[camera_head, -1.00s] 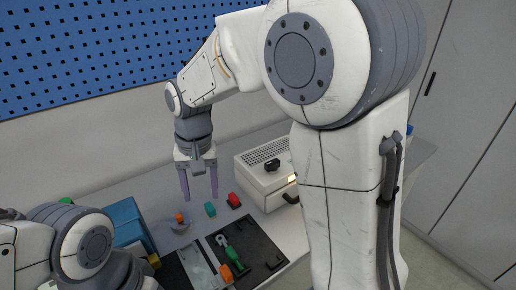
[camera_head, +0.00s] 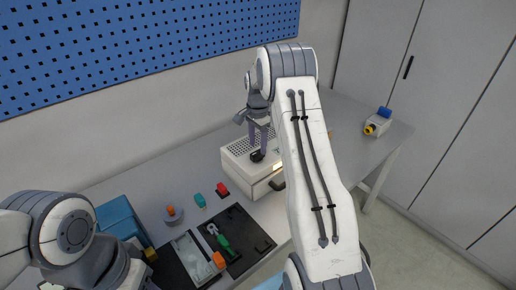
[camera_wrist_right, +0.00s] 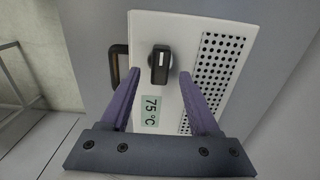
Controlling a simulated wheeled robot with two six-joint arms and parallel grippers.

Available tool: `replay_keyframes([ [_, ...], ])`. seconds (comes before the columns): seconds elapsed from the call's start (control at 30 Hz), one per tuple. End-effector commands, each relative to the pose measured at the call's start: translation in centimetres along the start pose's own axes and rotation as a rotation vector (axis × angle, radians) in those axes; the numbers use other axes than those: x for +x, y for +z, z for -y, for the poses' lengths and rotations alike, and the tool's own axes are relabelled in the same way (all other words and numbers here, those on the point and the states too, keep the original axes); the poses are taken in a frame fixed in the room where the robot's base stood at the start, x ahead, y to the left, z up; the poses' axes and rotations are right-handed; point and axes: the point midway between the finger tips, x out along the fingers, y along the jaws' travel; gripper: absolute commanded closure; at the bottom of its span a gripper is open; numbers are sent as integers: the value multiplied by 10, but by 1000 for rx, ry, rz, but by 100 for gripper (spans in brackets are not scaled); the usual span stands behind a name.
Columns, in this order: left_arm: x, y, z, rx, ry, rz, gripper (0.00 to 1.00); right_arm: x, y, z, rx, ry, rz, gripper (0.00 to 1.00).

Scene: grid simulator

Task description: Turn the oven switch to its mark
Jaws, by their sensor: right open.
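The oven (camera_head: 236,160) is a white box with a perforated top on the table, partly hidden by my right arm. Its switch (camera_head: 257,156) is a black knob on the top face. In the right wrist view the switch (camera_wrist_right: 159,66) shows a pale line, near a "75 °C" label (camera_wrist_right: 150,112). My right gripper (camera_head: 258,145) is open above the oven, its purple fingers pointing down at the switch. In the right wrist view the fingers (camera_wrist_right: 157,83) stand on either side of the switch, apart from it. My left gripper is out of view; only my left arm shows.
A black tray (camera_head: 262,228) with a green-handled tool lies in front of the oven. Red (camera_head: 222,190) and teal (camera_head: 200,200) blocks lie left of it. A blue box (camera_head: 120,218) stands at left. A small white device (camera_head: 377,125) sits at the table's right end.

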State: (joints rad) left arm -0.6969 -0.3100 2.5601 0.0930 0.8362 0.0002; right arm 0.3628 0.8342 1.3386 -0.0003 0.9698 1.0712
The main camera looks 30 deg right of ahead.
Motion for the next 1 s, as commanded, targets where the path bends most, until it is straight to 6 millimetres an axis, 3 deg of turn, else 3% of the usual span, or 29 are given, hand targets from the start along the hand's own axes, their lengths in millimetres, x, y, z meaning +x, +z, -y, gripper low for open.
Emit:
replay_keyframes([
  [0.2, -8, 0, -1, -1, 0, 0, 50, 27, 1, 0, -2, 1, 1, 38],
  [0.57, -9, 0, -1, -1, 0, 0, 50, 34, 1, 0, -2, -1, 0, 38],
  [0.6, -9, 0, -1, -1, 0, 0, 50, 34, 1, 0, -2, -1, 0, 45],
  [0.73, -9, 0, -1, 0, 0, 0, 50, 34, 1, 0, -2, -1, 0, 95],
  [0.77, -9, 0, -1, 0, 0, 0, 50, 34, 0, 0, -2, -1, 0, 100],
  [1.0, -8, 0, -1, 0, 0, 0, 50, 34, 0, 0, -12, -1, 0, 100],
])
